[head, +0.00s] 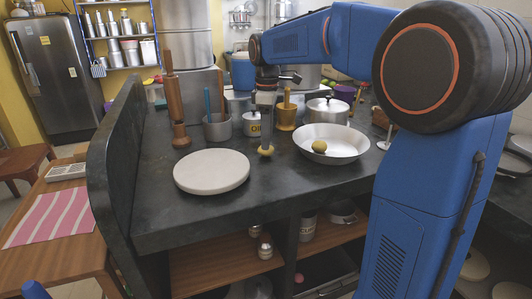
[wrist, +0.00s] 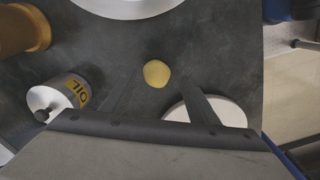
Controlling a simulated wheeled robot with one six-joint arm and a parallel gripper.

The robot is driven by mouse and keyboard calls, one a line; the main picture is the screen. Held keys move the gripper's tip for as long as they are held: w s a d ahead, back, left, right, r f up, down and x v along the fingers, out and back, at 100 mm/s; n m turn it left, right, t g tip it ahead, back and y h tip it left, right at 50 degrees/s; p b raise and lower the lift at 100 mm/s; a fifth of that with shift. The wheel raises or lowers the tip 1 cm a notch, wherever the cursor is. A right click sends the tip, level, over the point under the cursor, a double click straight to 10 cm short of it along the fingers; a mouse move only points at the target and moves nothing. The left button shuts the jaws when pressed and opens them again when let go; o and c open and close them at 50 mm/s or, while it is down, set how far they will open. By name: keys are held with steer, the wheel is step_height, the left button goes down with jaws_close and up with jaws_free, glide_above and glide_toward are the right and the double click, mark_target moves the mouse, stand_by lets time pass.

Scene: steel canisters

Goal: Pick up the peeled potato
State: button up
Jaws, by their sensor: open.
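The peeled potato (head: 266,152) is a small pale-yellow lump on the dark counter, right of the round white board. In the wrist view the potato (wrist: 157,74) shows whole, in line with the gap between my fingers. In the wrist view my gripper (wrist: 158,86) is open, with a finger on each side and nothing held. I cannot tell how much height is left between the fingertips and the counter.
The white board (head: 212,171) lies at left. A metal pan (head: 335,154) holding a round olive-yellow item (head: 319,146) stands at right. An oil canister (head: 253,128), a brass mortar (head: 287,116) and a lidded pot (head: 327,111) stand behind. The counter in front is clear.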

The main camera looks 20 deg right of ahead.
mark_target(269, 154)
steer(key=f, duration=0.3)
steer(key=shift+d+f, duration=0.25)
steer(key=shift+d, duration=0.05)
steer(key=shift+w+f, duration=0.1)
steer(key=shift+f, duration=0.55)
steer(key=c, duration=1.3)
steer(key=shift+r, duration=0.15)
